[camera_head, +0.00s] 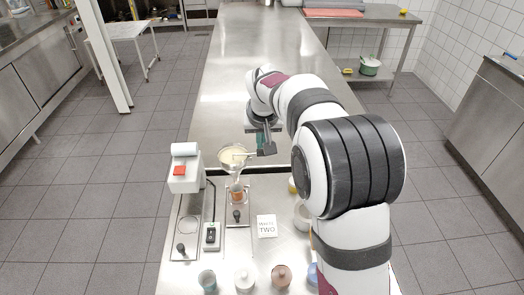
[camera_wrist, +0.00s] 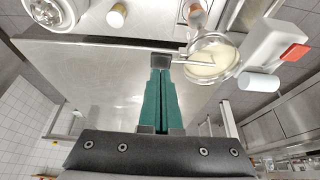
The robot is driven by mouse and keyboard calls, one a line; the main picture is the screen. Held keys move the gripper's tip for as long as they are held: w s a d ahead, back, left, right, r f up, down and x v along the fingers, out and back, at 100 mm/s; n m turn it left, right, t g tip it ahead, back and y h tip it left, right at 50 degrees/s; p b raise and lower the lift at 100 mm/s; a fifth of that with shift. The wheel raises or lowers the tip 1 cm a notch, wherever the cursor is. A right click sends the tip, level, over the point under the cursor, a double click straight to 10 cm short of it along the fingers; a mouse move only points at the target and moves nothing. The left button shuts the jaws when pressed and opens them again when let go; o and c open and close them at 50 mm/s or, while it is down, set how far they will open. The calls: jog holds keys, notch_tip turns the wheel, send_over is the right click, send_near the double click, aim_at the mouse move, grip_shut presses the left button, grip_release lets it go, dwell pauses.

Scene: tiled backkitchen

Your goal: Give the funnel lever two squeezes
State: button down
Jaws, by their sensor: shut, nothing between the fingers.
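A clear funnel (camera_head: 232,158) of cream-coloured batter stands on a holder at the middle of the steel counter. It also shows in the wrist view (camera_wrist: 213,58) at the upper right. A thin light lever (camera_wrist: 192,54) sticks out from the funnel toward my gripper. My gripper (camera_head: 266,149) is just right of the funnel in the head view. In the wrist view its green fingers (camera_wrist: 160,68) lie together, shut and empty, with their dark tips close to the lever's end. I cannot tell whether they touch it.
A white device with a red button (camera_head: 180,170) stands left of the funnel. A card (camera_head: 266,226) reading "TWO" lies in front. A small black controller (camera_head: 211,237), a teal cup (camera_head: 207,280) and lidded pots (camera_head: 247,278) stand nearer. The counter behind is clear.

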jog(key=shift+f, duration=0.95)
jog(key=shift+r, duration=2.25)
notch_tip(320, 180, up, 4)
jog(key=shift+f, duration=3)
jog(key=shift+f, duration=0.3)
